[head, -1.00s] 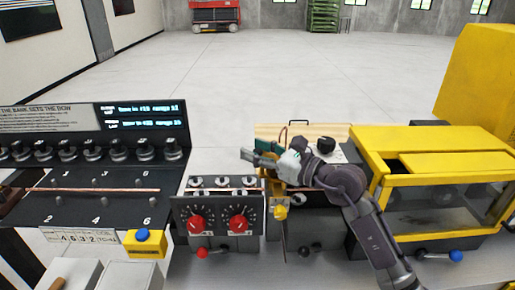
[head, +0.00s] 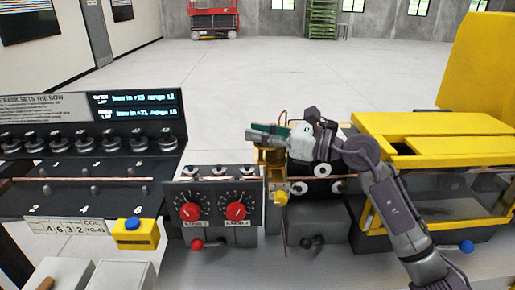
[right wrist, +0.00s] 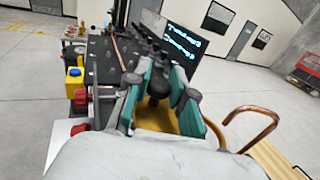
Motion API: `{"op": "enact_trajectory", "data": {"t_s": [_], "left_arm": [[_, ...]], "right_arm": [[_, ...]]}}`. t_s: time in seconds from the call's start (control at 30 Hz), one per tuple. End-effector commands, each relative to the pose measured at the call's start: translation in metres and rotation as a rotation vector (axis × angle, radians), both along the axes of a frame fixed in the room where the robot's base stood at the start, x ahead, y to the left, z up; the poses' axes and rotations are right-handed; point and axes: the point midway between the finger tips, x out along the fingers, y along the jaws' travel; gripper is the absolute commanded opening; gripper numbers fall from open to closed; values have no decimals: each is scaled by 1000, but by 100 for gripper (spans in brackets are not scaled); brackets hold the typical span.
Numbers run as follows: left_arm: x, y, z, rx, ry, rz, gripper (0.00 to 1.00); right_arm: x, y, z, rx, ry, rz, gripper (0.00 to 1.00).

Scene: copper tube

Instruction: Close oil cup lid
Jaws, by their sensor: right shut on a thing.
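My right gripper (head: 264,136) reaches in from the right, above a brass-coloured box (head: 270,163) on the middle bench. In the right wrist view its green-padded fingers (right wrist: 160,82) stand on both sides of a dark round knob (right wrist: 158,88) and are shut on it. Below the knob a yellow-brass curved surface (right wrist: 186,122) shows, partly covered by the gripper. I cannot tell for sure which part is the oil cup and which its lid, nor whether the lid is open. My left gripper is not in view.
A bent copper tube (right wrist: 256,112) stands right of the fingers. A control box with red knobs (head: 236,211) is left of the gripper. A yellow-framed machine (head: 430,125) stands close on the right. A black panel with knobs (head: 90,180) fills the left.

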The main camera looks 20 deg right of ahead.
Motion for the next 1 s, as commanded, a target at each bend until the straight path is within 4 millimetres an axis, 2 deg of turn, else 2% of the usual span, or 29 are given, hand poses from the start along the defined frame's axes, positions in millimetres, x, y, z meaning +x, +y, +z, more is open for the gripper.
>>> {"op": "enact_trajectory", "data": {"t_s": [0.03, 0.1, 0.47, 0.5, 0.6, 0.87, 1.0], "left_arm": [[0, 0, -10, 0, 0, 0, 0], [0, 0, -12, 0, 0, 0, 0], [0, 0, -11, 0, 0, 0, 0], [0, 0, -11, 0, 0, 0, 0], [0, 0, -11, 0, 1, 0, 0], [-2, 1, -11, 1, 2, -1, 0], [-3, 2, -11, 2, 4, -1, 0]], "right_arm": [[0, -1, -5, -2, 1, 14, 0], [-1, -2, -3, -2, 1, 30, 0], [-1, -2, -1, -1, 3, 41, 0], [-1, -2, -1, -1, 3, 41, 30], [-1, -2, 0, -1, 2, 40, 46], [-1, -2, 0, 0, 1, 40, 46], [-1, -2, 9, -1, -2, 40, 46]]}}
